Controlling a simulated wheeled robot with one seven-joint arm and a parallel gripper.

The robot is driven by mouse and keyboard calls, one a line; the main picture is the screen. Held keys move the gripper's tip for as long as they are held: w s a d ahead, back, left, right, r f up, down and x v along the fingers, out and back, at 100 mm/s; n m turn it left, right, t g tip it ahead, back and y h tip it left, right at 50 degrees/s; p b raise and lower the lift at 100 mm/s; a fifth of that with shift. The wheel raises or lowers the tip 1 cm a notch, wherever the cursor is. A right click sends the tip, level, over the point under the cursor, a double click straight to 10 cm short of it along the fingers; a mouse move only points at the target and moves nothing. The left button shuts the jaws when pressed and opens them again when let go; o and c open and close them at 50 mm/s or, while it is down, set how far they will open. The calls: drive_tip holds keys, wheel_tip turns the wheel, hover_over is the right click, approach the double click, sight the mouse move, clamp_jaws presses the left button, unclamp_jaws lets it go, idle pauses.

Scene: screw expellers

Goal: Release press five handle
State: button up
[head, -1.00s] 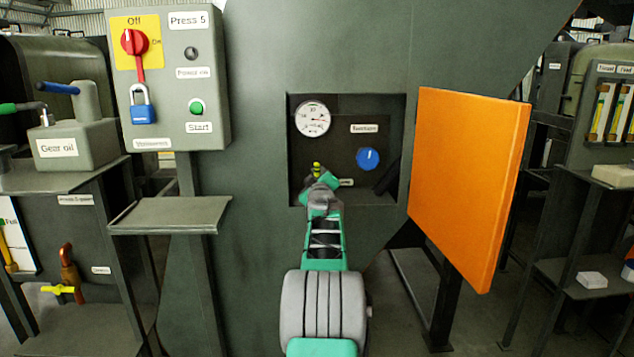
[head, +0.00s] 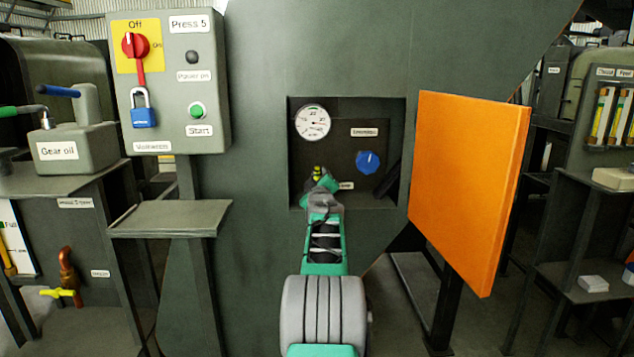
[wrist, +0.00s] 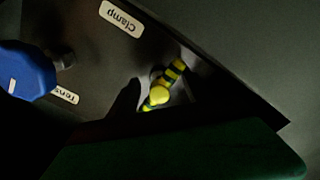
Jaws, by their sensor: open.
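The press handle (wrist: 164,87), striped yellow and black with a round yellow end, sits in the dark recess near the label "Clamp" in the wrist view. In the head view a small part of the handle (head: 317,174) shows just above my gripper (head: 322,188). My gripper is open at the lower part of the recess, close to the handle and apart from it in the wrist view. Its green body fills the bottom of the wrist view; the fingertips are not clearly seen. The arm hides part of the recess in the head view.
A round gauge (head: 313,123) and a blue knob (head: 368,162) share the recess; the knob (wrist: 28,72) is also close in the wrist view. An orange door (head: 468,190) stands open at the right. A control box (head: 170,85) with a padlocked red switch is at the left.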

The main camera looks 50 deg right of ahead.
drive_tip(key=v, duration=0.7)
drive_tip(key=shift+r, duration=0.1)
drive_tip(key=shift+s+a, duration=0.25)
drive_tip(key=shift+a, duration=0.05)
